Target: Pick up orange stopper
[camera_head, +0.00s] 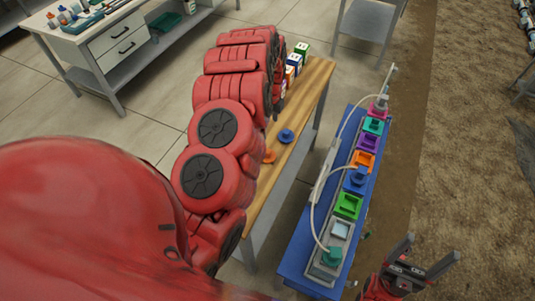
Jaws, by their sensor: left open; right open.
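A small round orange stopper (269,157) lies on the wooden table top (318,80), just right of my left arm's red links, which come close to covering it in this view. A round blue stopper (286,136) lies slightly beyond it. My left arm reaches across the table, and its gripper is hidden behind the links. My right gripper (422,256) is at the bottom right, fingers apart and empty, well away from the orange stopper. The blue skid (300,253) bears a row of coloured square sockets, among them an orange one (362,160) with an open-looking recess.
Several small coloured blocks with white tops (294,61) stand at the table's far end, partly behind my arm. Pale tubing (327,175) runs along the skid. A workbench with drawers (118,40) stands at the far left. Concrete floor and bare soil (470,150) lie open around.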

